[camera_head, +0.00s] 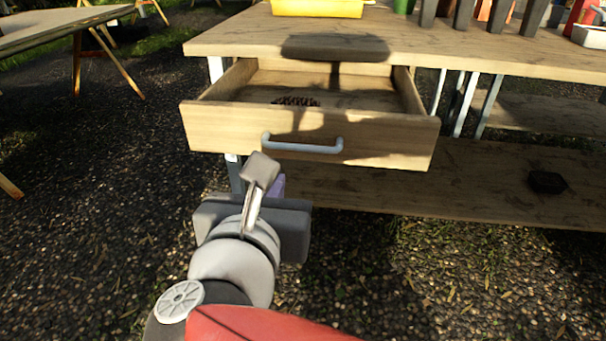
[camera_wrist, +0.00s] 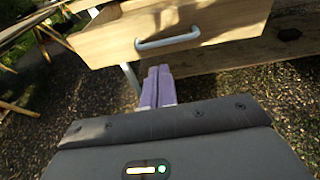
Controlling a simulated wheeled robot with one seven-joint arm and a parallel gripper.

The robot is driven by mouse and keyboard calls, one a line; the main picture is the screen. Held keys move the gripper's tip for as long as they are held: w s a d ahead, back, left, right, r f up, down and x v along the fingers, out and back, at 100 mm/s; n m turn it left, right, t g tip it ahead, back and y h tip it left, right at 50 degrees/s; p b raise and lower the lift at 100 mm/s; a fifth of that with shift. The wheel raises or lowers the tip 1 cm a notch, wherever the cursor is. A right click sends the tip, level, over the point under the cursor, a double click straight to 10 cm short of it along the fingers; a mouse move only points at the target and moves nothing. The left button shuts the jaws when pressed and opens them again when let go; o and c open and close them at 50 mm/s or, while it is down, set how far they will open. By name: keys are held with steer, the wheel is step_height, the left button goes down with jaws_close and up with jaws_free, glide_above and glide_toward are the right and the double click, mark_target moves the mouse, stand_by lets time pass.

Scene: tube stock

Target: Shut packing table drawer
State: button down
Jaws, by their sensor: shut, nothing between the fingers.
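The packing table's wooden drawer (camera_head: 220,130) is pulled well out below the tabletop, and its inside shows. A grey bar handle (camera_head: 303,147) runs across its front, and it also shows in the wrist view (camera_wrist: 168,40). A small dark, ridged thing (camera_head: 296,101) lies inside the drawer. My gripper (camera_head: 277,184) is in front of and below the drawer front, mostly hidden behind my wrist in the head view. In the wrist view its purple fingers (camera_wrist: 158,72) are shut together, empty, below the handle and apart from it.
The packing table's top (camera_head: 440,50) carries a yellow bin (camera_head: 318,8) and several other things at the back. A lower shelf (camera_head: 400,185) with a black object (camera_head: 546,182) lies below. Another table (camera_head: 50,32) stands at the left. The gravel left of the drawer is clear.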

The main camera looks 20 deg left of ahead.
mark_target(292, 147)
steer(key=b+x, duration=0.1)
steer(key=x, duration=1)
steer(key=shift+f, duration=0.1)
steer(key=shift+w, duration=0.1)
steer(key=r+p+x, duration=0.1)
steer(key=x, duration=0.8)
steer(key=r+p+x, duration=0.1)
steer(key=r+x, duration=0.1)
steer(key=x, duration=0.7)
steer(key=w+r+p+x, duration=0.1)
steer(key=r+x, duration=0.1)
steer(key=x, duration=0.7)
steer(key=shift+w+r, duration=0.1)
steer(key=shift+r, duration=0.2)
steer(key=shift+w+a+p, duration=0.1)
steer(key=shift+w+p, duration=0.05)
steer(key=shift+p, duration=0.15)
steer(key=shift+w+r, duration=0.1)
steer(key=shift+r, duration=0.1)
